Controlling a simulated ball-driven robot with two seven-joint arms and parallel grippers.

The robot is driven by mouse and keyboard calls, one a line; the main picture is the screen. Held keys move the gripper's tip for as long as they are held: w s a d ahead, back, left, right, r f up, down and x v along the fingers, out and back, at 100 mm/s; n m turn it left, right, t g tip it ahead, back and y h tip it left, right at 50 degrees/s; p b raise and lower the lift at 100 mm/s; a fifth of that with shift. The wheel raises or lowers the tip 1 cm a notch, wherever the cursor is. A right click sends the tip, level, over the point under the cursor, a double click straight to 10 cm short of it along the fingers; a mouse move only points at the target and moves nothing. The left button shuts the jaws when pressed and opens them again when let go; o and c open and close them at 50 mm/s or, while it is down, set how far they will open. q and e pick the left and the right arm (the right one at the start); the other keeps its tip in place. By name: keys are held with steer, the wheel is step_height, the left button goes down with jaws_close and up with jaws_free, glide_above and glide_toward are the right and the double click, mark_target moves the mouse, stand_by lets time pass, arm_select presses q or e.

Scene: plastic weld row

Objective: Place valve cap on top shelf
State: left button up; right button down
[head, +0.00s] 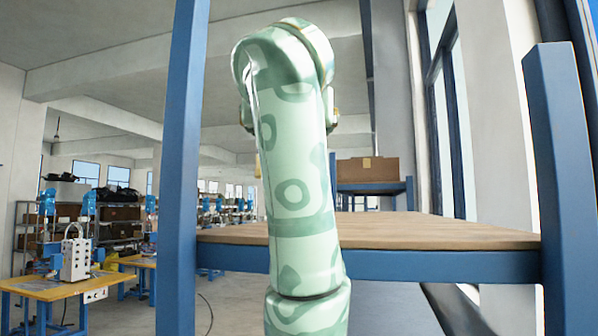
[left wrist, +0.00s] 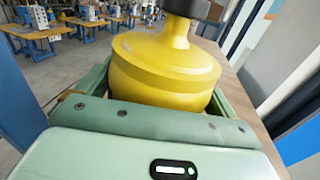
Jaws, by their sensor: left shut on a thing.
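The valve cap (left wrist: 165,62) is a yellow rounded piece with a wide lower body, a narrower neck and a dark part at its top edge in the left wrist view. My left gripper (left wrist: 160,85) is shut on it, with a pale green finger on each side. In the head view my patterned green arm rises in the middle and hides the gripper and the cap. The wooden top shelf (head: 440,231) lies behind the arm, its visible surface bare. Wood also shows beside the cap in the left wrist view (left wrist: 252,97). Whether the cap touches the shelf is hidden.
Blue uprights stand left (head: 182,170) and right (head: 562,170) of the shelf and rise above it. A brown box (head: 367,172) sits on another rack behind. A yellow worktable (head: 65,285) with a machine stands at far left. The shelf's right part looks free.

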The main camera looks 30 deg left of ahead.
arm_select(q)
steer(key=w+f, duration=0.1)
steer(key=f, duration=0.1)
steer(key=w+a+f+p, duration=0.1)
steer(key=f, duration=0.2)
steer(key=w+f, duration=0.1)
steer(key=f, duration=0.2)
steer(key=shift+w+a+p, duration=0.35)
steer(key=shift+w+a, duration=0.05)
steer(key=shift+w+a+f, duration=0.1)
steer(key=shift+a, duration=0.05)
steer(key=shift+f, duration=0.1)
arm_select(e)
steer(key=shift+w+a+r, duration=0.15)
steer(key=shift+w+r, duration=0.05)
steer(key=shift+r, duration=0.2)
steer(key=shift+w+a+r, duration=0.15)
steer(key=shift+w+r, duration=0.05)
steer(key=shift+r, duration=0.2)
arm_select(q)
steer(key=o, duration=0.8)
